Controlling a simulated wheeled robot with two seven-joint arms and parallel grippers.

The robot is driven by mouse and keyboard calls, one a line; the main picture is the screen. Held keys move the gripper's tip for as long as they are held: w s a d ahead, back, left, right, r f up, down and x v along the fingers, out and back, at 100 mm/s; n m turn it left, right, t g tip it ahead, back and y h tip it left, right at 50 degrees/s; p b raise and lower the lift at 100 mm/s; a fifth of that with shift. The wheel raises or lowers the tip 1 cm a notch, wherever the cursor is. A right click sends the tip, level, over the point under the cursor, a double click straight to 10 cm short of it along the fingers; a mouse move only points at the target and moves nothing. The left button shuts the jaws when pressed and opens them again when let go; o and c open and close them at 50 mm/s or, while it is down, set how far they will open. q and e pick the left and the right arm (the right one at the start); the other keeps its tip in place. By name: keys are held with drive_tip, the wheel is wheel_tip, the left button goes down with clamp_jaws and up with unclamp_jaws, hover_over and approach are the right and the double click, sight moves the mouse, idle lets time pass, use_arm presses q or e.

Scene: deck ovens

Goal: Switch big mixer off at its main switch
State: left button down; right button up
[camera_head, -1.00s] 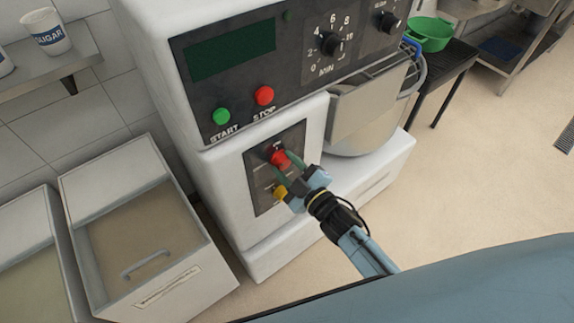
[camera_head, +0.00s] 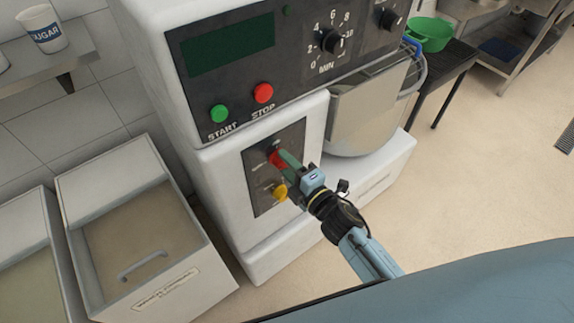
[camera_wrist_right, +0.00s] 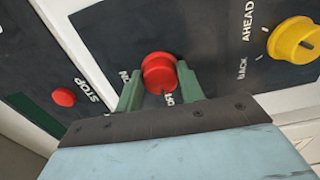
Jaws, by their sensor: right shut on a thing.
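The big mixer (camera_head: 222,170) is a white machine with a dark lower panel. Its main switch is a red rotary knob (camera_head: 275,158) on that panel, and it also shows in the right wrist view (camera_wrist_right: 158,72). My right gripper (camera_head: 287,162) is shut on the red knob, with a green finger on each side of it in the right wrist view (camera_wrist_right: 160,88). The letters ON show left of the knob, and other lettering below it is partly hidden. A yellow knob (camera_wrist_right: 294,40) marked AHEAD and BACK sits beside it. My left gripper is not in view.
The upper panel has a green START button (camera_head: 219,113), a red STOP button (camera_head: 263,93) and black dials. A steel bowl (camera_head: 365,115) stands right of the panel. Lidded bins (camera_head: 135,235) stand at the left.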

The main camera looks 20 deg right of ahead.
drive_tip(key=shift+n, duration=0.4)
drive_tip(key=o, duration=1)
drive_tip(key=shift+s, duration=0.1)
drive_tip(key=v, duration=1.3)
drive_tip(key=shift+s+r, duration=0.1)
